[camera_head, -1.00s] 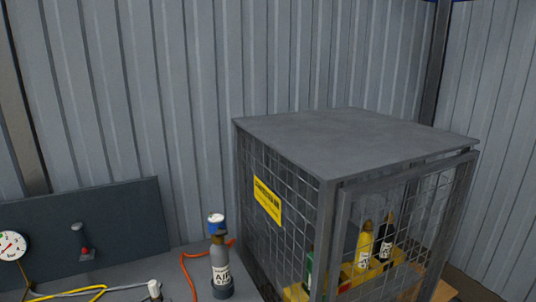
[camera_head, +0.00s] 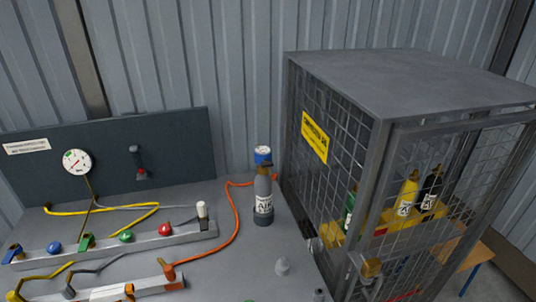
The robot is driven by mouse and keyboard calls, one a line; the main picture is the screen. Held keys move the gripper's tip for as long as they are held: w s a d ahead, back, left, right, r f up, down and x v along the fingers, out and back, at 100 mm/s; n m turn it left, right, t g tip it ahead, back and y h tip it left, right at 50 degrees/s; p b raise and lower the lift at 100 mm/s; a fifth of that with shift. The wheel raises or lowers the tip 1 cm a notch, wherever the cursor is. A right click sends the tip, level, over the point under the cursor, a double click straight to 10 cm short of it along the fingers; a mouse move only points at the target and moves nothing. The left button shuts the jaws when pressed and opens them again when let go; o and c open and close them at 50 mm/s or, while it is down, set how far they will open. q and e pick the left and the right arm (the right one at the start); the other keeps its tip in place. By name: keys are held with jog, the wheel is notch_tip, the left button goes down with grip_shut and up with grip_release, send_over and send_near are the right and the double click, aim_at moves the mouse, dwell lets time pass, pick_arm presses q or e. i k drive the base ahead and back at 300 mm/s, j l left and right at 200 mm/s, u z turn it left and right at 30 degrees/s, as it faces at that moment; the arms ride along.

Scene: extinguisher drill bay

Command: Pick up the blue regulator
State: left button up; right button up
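A blue, drum-shaped piece with a pale top face, which looks like the blue regulator (camera_head: 263,155), sits on top of a grey cylinder marked AIR (camera_head: 264,198). The cylinder stands upright on the grey bench (camera_head: 225,262), just left of the wire cage. How the blue piece is fixed to the cylinder is too small to tell. Neither of my grippers is in view.
A mesh cage (camera_head: 378,160) with several cylinders stands close to the right. An orange hose (camera_head: 237,222) runs along the bench left of the cylinder. A rail with coloured knobs (camera_head: 150,241) and a panel with a gauge (camera_head: 77,162) are at left.

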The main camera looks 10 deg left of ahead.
aim_at(261, 152)
jog(key=i+j+u, duration=0.1)
jog(key=u, duration=1.25)
jog(key=j+z, duration=0.25)
jog(key=j, duration=0.7)
